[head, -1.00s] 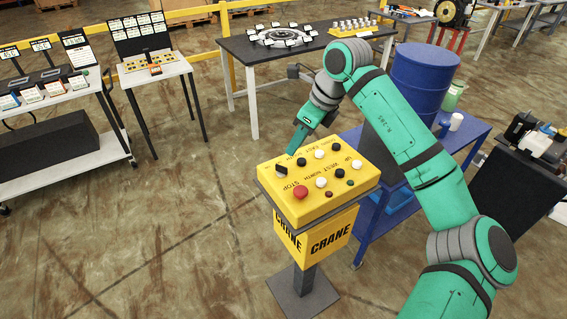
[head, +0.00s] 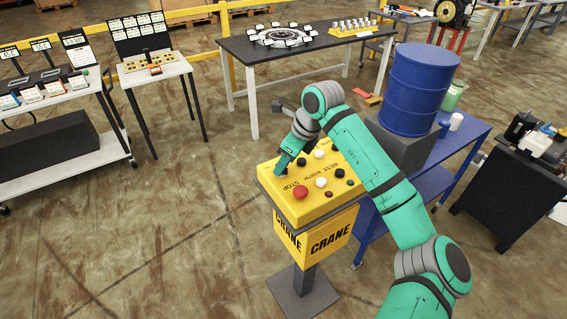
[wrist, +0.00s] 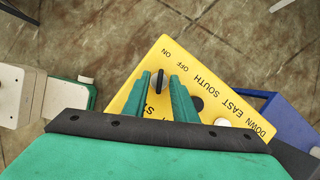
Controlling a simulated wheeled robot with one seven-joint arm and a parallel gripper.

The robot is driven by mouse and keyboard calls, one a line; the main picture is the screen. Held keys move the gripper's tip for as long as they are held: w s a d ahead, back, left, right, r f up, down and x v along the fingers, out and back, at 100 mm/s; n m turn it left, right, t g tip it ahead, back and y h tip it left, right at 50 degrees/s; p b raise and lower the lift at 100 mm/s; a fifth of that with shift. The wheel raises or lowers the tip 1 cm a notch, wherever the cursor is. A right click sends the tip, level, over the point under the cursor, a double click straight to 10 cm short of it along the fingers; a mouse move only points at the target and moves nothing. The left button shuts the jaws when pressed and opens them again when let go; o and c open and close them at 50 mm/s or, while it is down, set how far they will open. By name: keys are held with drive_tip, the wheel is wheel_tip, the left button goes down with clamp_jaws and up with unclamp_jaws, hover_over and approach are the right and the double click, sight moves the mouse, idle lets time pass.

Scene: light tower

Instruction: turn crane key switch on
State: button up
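The yellow crane control box (head: 320,208) stands on a grey post in the head view. Its top also shows in the wrist view (wrist: 215,85). The crane key switch (wrist: 159,82) is a narrow black knob near the ON and OFF labels. In the wrist view it stands roughly upright in the picture, between my fingertips. My gripper (wrist: 163,76) is open, with one green finger on each side of the knob. The left finger is very close to it, and I cannot tell whether they touch. In the head view my gripper (head: 283,168) hides the switch.
The red STOP button (head: 300,192) and several black and white buttons sit on the same panel. A blue cart with a blue barrel (head: 418,90) stands to the right, near my arm. The floor left of the box is clear.

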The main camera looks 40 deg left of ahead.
drive_tip(key=shift+c, duration=0.6)
clamp_jaws()
drive_tip(key=shift+m, duration=0.4)
drive_tip(key=m+t, duration=0.2)
drive_tip(key=m, duration=0.2)
drive_tip(key=shift+s+m, duration=0.15)
drive_tip(key=shift+m, duration=0.25)
drive_tip(key=m+t, duration=0.1)
drive_tip(key=m, duration=0.2)
drive_tip(key=m+t+h, duration=0.1)
drive_tip(key=m, duration=0.2)
drive_tip(key=shift+s+a+r+h, duration=0.1)
drive_tip(key=shift+a+h, duration=0.05)
drive_tip(key=shift+h, duration=0.15)
drive_tip(key=shift+m, duration=0.4)
drive_tip(key=shift+o, duration=0.6)
unclamp_jaws()
